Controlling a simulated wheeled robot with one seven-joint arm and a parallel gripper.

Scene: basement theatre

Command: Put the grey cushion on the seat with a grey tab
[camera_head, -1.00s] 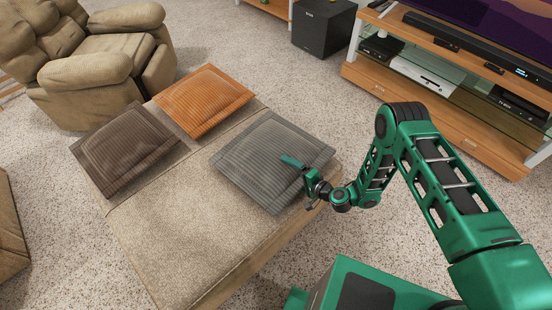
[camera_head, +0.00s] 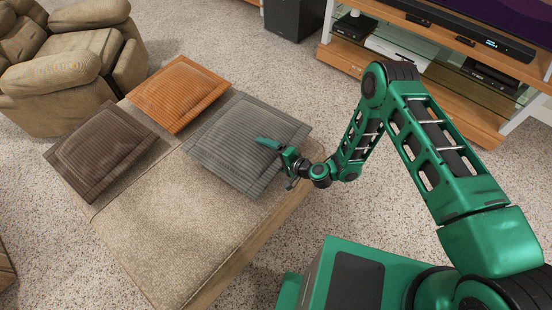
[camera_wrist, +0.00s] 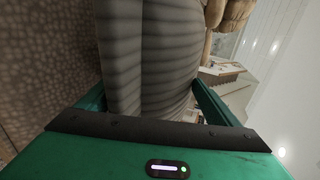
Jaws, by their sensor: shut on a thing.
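The grey cushion (camera_head: 238,138) is square and ribbed, with a flat border. It lies at, or very slightly above, the right end of the beige ottoman (camera_head: 175,235); I cannot tell if it touches it. My gripper (camera_head: 272,147) is at the cushion's right edge, one finger over its top, shut on it. In the wrist view the grey ribbed cushion (camera_wrist: 150,60) fills the space between my two fingers. No seat with a grey tab can be made out.
An orange cushion (camera_head: 178,92) and a brown cushion (camera_head: 102,150) lie on the ottoman's far side. A beige armchair (camera_head: 65,75) stands at top left. A wooden TV stand (camera_head: 400,85) and black speaker box (camera_head: 294,18) are at the back. Carpet (camera_head: 215,50) between is clear.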

